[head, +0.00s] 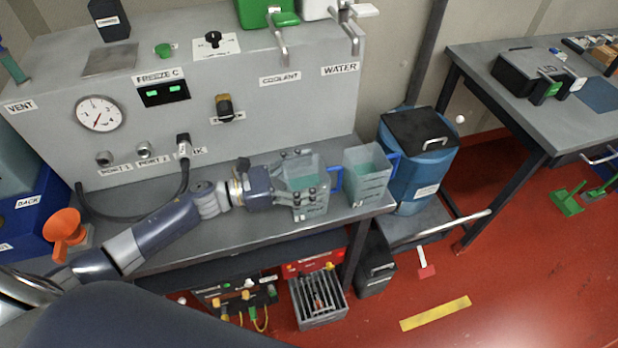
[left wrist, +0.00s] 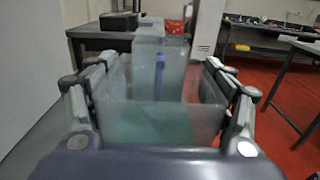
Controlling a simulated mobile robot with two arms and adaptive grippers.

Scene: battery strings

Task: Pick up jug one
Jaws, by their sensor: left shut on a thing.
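Two clear jugs with green-tinted liquid and blue handles stand at the right end of the grey bench. I cannot read a number on either. My left gripper (head: 302,188) is shut around the left jug (head: 308,173), with fingers on both sides of it. The jug is upright, at or just above the bench top. In the left wrist view the held jug (left wrist: 160,122) fills the space between the fingers. The other jug (head: 367,176) stands just to the right, its handle on its right side. My right gripper is not in view.
Behind the jugs is a grey panel with COOLANT and WATER taps (head: 350,30). A blue bin (head: 418,170) with a black lid stands right of the bench. An orange funnel (head: 66,230) is at the bench's left end. A second table (head: 560,120) is at the right.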

